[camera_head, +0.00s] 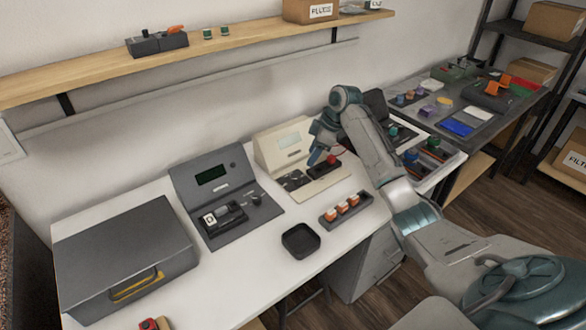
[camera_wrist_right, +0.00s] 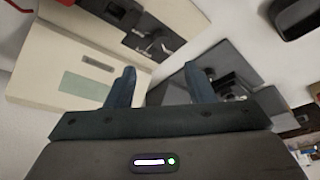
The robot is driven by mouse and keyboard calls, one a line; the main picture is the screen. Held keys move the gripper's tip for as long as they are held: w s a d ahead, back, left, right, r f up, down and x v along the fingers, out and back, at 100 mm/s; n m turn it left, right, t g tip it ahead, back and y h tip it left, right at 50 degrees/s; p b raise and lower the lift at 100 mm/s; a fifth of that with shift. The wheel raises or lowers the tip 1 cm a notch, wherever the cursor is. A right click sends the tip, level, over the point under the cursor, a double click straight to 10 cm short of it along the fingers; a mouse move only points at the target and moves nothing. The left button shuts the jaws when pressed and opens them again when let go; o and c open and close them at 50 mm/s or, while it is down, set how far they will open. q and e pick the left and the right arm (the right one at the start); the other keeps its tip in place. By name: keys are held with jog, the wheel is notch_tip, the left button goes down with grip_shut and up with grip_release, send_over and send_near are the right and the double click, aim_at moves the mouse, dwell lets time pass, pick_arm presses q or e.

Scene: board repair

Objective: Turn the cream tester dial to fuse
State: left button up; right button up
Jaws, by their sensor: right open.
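The cream tester (camera_head: 283,143) stands against the wall at the back of the white table, with a pale display on its upright face. Its dark dial plate (camera_head: 295,180) lies on the front base. In the right wrist view the tester (camera_wrist_right: 60,58) fills the left side, and its dial (camera_wrist_right: 155,45) shows ahead of the fingertips. My right gripper (camera_head: 319,152) is above the tester's right side, and its two fingers (camera_wrist_right: 160,82) are apart with nothing between them. The dial's setting is too small to read. My left gripper is not in view.
A dark grey tester (camera_head: 212,175) stands left of the cream one. A black tray (camera_head: 301,240) and a holder with orange-and-white parts (camera_head: 346,209) are in front. A grey case (camera_head: 125,250) stands at left.

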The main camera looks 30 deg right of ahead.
aim_at(299, 178)
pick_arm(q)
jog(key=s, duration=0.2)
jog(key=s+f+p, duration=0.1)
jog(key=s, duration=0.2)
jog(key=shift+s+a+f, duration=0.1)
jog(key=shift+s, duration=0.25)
pick_arm(e)
jog(key=x, duration=1)
jog(key=shift+s+a, duration=0.1)
jog(key=shift+s, duration=0.05)
jog(key=shift+f, duration=0.1)
jog(key=c, duration=1)
